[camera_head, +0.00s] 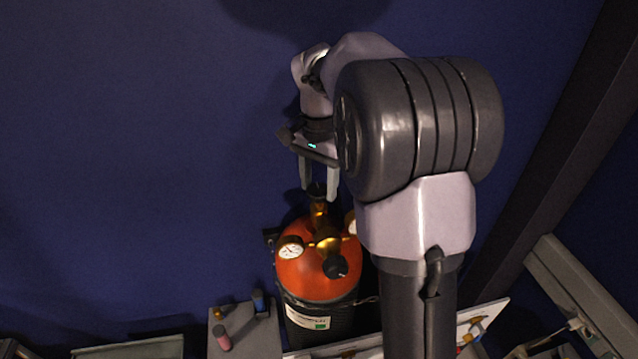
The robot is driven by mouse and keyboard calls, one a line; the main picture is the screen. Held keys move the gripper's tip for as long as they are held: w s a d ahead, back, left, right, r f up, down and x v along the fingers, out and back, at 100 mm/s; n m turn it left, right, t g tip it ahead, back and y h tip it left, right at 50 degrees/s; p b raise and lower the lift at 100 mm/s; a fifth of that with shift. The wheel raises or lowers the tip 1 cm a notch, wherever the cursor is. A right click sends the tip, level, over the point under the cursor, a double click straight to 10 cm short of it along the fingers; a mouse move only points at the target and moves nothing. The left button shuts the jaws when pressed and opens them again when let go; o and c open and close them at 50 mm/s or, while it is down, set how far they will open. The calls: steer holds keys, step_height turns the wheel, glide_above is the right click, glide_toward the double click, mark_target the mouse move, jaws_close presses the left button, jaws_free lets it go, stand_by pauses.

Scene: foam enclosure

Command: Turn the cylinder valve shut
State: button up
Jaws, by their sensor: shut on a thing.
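The gas cylinder (296,272) stands upright, with an orange-red top and a dark body carrying a white label. Its brass valve (320,209) rises from the top, with a dark handwheel (316,189) at its upper end. A brass regulator (328,243) with a round white gauge (291,251) and a black knob (336,266) is fitted to the front; a second gauge is partly hidden by my arm. My gripper (319,187) points down from above, its two pale fingers on either side of the handwheel, shut on it.
A small grey stand (240,335) left of the cylinder holds a pink item (222,337) and a blue item (258,300). A white board (487,315) with tools lies at lower right. A grey frame (590,290) stands farther right. Dark blue surface fills the upper left, clear of objects.

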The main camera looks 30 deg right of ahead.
mark_target(319, 189)
steer(key=o, duration=1.4)
steer(key=shift+c, duration=0.2)
step_height(319, 189, up, 17)
steer(key=p, duration=0.4)
steer(key=shift+r, duration=0.2)
